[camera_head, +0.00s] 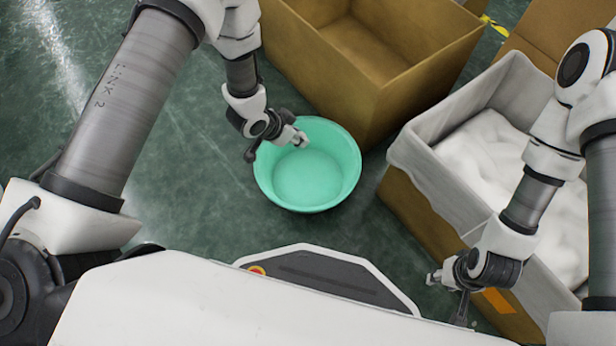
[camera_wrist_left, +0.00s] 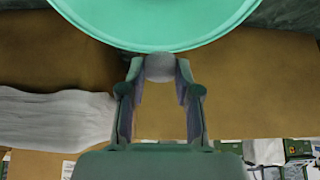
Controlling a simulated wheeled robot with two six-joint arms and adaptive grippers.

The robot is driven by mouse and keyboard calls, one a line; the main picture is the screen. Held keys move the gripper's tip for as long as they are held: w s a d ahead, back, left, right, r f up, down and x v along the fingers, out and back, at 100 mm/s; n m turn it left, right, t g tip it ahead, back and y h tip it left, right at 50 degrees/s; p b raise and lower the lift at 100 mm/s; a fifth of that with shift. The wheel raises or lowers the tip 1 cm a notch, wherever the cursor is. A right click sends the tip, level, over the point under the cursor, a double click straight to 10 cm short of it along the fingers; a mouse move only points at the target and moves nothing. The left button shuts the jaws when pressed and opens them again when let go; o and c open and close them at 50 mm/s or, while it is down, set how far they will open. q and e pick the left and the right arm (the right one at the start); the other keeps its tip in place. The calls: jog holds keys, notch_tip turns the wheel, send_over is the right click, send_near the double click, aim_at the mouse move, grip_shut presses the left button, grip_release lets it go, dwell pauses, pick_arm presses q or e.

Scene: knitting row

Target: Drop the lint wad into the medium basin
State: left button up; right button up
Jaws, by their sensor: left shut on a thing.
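The medium basin (camera_head: 307,180) is a round green tub on the floor. It looks empty in the head view. Its green side also shows at the top of the left wrist view (camera_wrist_left: 160,28). My left gripper (camera_head: 300,140) is over the basin's upper left rim. In the left wrist view it is shut on the lint wad (camera_wrist_left: 160,67), a small grey ball between the fingertips. The wad is too small to make out in the head view. My right gripper (camera_head: 433,278) is at the lower right, beside the lined box; its jaws are too small to read.
A large open cardboard box (camera_head: 350,85) stands right behind the basin. A second cardboard box with a grey liner (camera_head: 430,185), holding white material (camera_head: 500,160), stands to the right. Green floor (camera_head: 190,180) is clear left of the basin.

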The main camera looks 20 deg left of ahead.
pick_arm(q)
notch_tip(320, 180, down, 5)
jog(key=b, duration=0.5)
jog(key=shift+f, duration=0.15)
jog(key=o, duration=0.8)
jog(key=shift+c, duration=0.2)
jog(key=v, duration=1.2)
